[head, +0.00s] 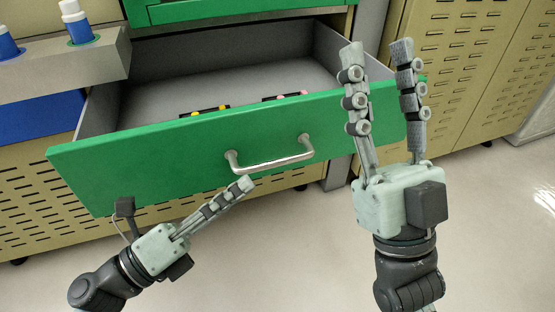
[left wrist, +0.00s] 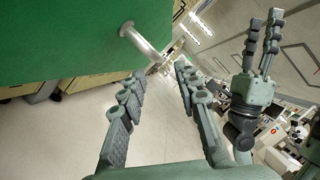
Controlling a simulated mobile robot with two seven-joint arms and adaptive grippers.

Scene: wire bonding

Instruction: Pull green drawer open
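The green drawer (head: 150,165) is pulled out of its cabinet, with its grey inside showing. Its silver handle (head: 270,158) is on the front face and also shows at the top of the left wrist view (left wrist: 138,42). My left gripper (head: 243,186) is just below and in front of the handle, apart from it. In the left wrist view its fingers (left wrist: 160,78) are spread with nothing between them. My right gripper (head: 378,48) points up at the drawer's right end, in front of it. Its two fingers are apart and empty.
Small items with yellow (head: 205,112) and pink (head: 285,96) parts lie inside the drawer. A grey shelf (head: 60,70) at upper left holds blue-and-white bottles (head: 78,25). Perforated tan cabinets (head: 460,70) stand to the right. The floor in front is clear.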

